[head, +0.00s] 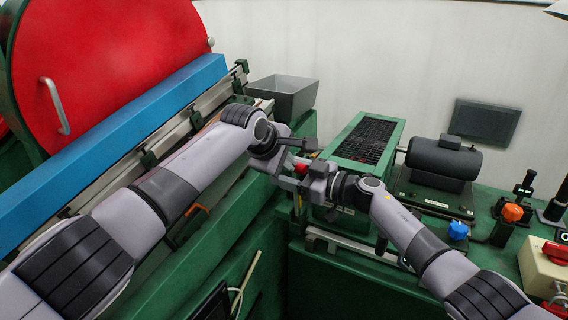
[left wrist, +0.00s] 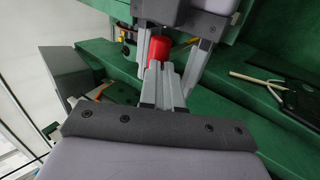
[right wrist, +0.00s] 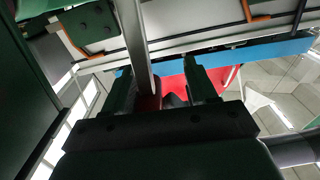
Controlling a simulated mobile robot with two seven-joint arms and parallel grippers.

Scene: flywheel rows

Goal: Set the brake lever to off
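A red knob (head: 302,168) shows between my two grippers in the head view; I take it for the brake lever's handle, but its stem and setting are hidden. The red knob (left wrist: 158,49) also shows just beyond my left fingertips in the left wrist view. My left gripper (head: 284,150) has its fingers close together beside the knob, and I see nothing held between them. My right gripper (head: 305,180) is open; its fingers (right wrist: 163,92) stand apart on either side of the knob. Contact with the knob cannot be told.
A red disc (head: 110,65) with a blue beam (head: 110,135) stands at left. A grey bin (head: 283,96), a green grated box (head: 366,138) and a black motor (head: 442,158) are behind. Blue (head: 458,230) and orange (head: 512,212) knobs stand at right. Both arms are close together.

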